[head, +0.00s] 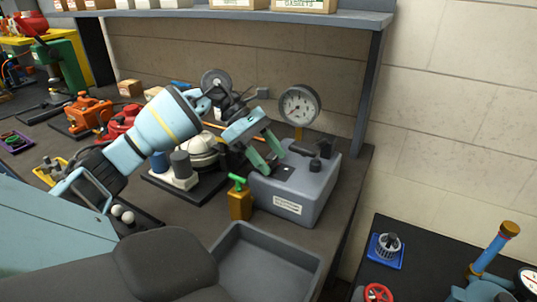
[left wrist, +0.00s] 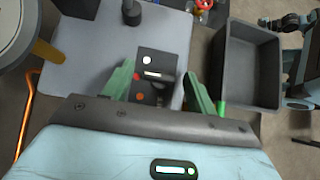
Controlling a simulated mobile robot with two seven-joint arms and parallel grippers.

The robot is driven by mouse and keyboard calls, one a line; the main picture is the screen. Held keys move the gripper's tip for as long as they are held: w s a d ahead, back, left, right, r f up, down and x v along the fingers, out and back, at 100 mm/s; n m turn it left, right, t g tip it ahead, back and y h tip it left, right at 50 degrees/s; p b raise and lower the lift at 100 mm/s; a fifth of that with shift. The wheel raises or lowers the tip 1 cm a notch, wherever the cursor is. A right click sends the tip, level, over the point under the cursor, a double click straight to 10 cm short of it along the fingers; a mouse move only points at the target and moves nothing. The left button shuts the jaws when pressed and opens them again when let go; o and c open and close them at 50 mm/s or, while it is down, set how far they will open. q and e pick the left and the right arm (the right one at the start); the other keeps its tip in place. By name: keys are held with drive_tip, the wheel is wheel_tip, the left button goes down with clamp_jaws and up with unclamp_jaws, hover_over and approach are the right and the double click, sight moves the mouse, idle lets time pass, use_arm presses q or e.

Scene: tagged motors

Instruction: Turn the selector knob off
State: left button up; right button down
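A grey box (head: 300,190) stands on the bench, with a white label on its front. It also shows in the left wrist view (left wrist: 85,65). On its top is a small black panel (left wrist: 157,62) with a white round spot, a pale label and red spots. The selector knob cannot be made out clearly; dark shapes on the panel lie between my fingers. My right gripper is not in view.
A round gauge (head: 299,106) stands behind the box. A brass-coloured block with a green handle (head: 240,202) is in front of it, beside an empty grey tray (head: 265,262). A white-topped machine (head: 202,150) is left of the box. A shelf (head: 230,14) hangs above.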

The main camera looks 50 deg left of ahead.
use_arm(q)
drive_tip(key=c, duration=0.9)
